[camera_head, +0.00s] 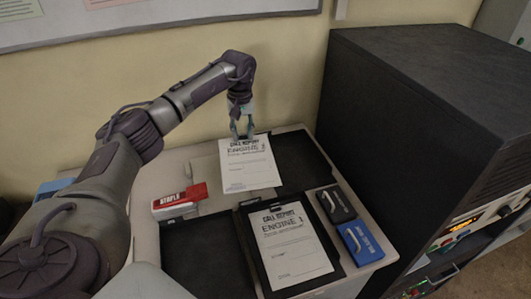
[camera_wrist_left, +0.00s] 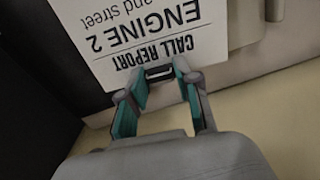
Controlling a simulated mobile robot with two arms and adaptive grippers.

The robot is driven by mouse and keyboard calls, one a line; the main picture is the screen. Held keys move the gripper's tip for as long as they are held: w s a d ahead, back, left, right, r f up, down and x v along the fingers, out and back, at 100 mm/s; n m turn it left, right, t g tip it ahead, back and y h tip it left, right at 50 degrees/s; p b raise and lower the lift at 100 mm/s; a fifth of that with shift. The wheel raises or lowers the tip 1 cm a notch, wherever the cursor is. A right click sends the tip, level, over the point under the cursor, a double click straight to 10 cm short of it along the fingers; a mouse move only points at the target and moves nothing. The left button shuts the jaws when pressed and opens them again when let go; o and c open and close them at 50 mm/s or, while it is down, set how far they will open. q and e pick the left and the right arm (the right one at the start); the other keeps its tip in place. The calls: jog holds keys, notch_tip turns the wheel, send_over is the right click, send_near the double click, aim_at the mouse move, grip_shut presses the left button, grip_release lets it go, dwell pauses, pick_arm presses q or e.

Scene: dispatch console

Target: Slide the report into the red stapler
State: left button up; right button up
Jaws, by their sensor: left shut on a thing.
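The report (camera_head: 250,168) is a white sheet headed CALL REPORT, and its ENGINE 2 line reads upside down in the left wrist view (camera_wrist_left: 135,30). My left gripper (camera_head: 241,134) is shut on the report's top edge, at a small dark piece between the fingertips (camera_wrist_left: 160,74). The sheet spreads out in front of the gripper; I cannot tell how far it is above the console. My right gripper is not in view.
A second report, ENGINE 1 (camera_head: 290,250), lies on a black clipboard (camera_head: 248,258) at the front. A black device (camera_head: 337,206) and a blue one (camera_head: 360,241) lie at the right. A tall black cabinet (camera_head: 410,110) stands at the right. A dark recess (camera_head: 205,265) lies in front of the stapler.

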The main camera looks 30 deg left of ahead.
pick_arm(q)
jog(key=shift+n, duration=0.7)
jog(key=shift+a+f+b, duration=0.3)
jog(key=shift+a+f, duration=0.15)
jog(key=shift+a, duration=0.45)
jog(key=shift+a+f+b, duration=0.3)
jog(key=shift+a+f, duration=0.2)
jog(key=shift+a, duration=0.35)
jog(key=shift+a+f+b, duration=0.3)
jog(key=shift+a+f, duration=0.15)
jog(key=shift+a, duration=0.45)
jog(key=shift+s+a+f+b, duration=0.1)
jog(key=shift+s+f+b, duration=0.05)
jog(key=shift+f+b, duration=0.95)
jog(key=shift+s+a+f+b, duration=0.1)
jog(key=shift+f+b, duration=0.6)
jog(key=shift+f, duration=0.7)
jog(key=shift+s+a+f, duration=0.1)
jog(key=shift+s, duration=0.05)
jog(key=shift+s+a, duration=0.2)
jog(key=shift+s, duration=0.05)
jog(key=shift+s+a+p, duration=0.5)
jog(key=shift+s+a, duration=0.05)
jog(key=shift+s, duration=0.15)
